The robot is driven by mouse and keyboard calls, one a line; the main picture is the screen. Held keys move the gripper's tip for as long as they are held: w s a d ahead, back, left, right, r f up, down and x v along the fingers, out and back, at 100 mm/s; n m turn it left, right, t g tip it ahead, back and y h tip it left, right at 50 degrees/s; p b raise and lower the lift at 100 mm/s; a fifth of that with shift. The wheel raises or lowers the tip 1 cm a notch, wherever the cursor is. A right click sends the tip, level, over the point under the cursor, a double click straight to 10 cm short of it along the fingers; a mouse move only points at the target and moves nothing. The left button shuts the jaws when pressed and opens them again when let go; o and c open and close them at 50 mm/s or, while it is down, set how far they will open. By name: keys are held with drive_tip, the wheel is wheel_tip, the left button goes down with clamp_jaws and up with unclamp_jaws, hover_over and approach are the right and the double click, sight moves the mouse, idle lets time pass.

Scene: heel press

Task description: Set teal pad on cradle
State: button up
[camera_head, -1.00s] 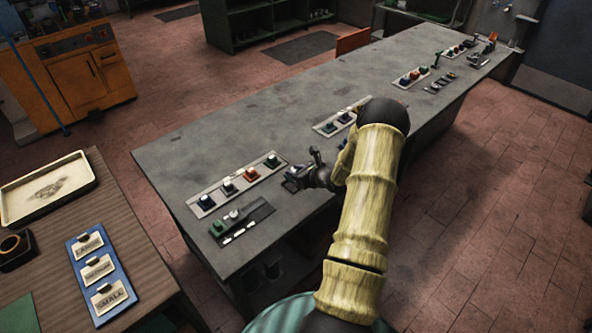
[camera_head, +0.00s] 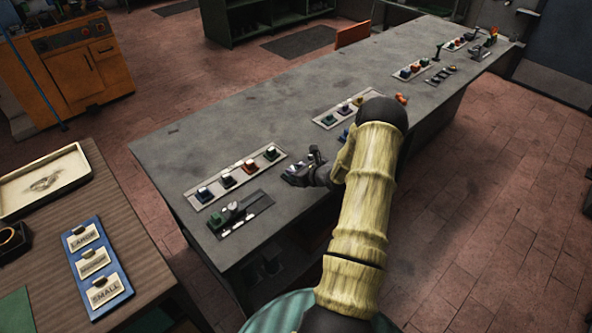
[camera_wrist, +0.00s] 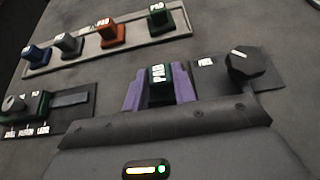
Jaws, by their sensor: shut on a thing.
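My gripper (camera_wrist: 158,95) shows in the wrist view as two purple fingers above its dark housing. It is shut on a dark teal block marked PAD (camera_wrist: 158,76), the teal pad. Behind the pad is a dark panel (camera_wrist: 268,80) with a black knob (camera_wrist: 245,65). I cannot tell whether the pad touches this panel. I cannot make out the cradle for certain; the fingers and housing hide part of the panel. In the head view my gripper (camera_head: 308,168) is over the near side of the grey bench (camera_head: 250,120), and the pad is too small to tell.
A light strip (camera_head: 238,175) with blue, dark, orange and green pads lies left of my gripper. A dark panel (camera_head: 240,214) with a green block lies in front of it. Another pad strip (camera_head: 330,122) lies farther along.

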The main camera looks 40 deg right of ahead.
drive_tip(key=shift+f+b, duration=0.3)
drive_tip(key=shift+b, duration=0.1)
idle(0.3)
drive_tip(key=o, duration=1.1)
drive_tip(key=shift+c, duration=0.2)
drive_tip(key=shift+s, duration=0.1)
drive_tip(key=b+v, duration=0.2)
drive_tip(key=v, duration=1.5)
drive_tip(key=shift+s, duration=0.1)
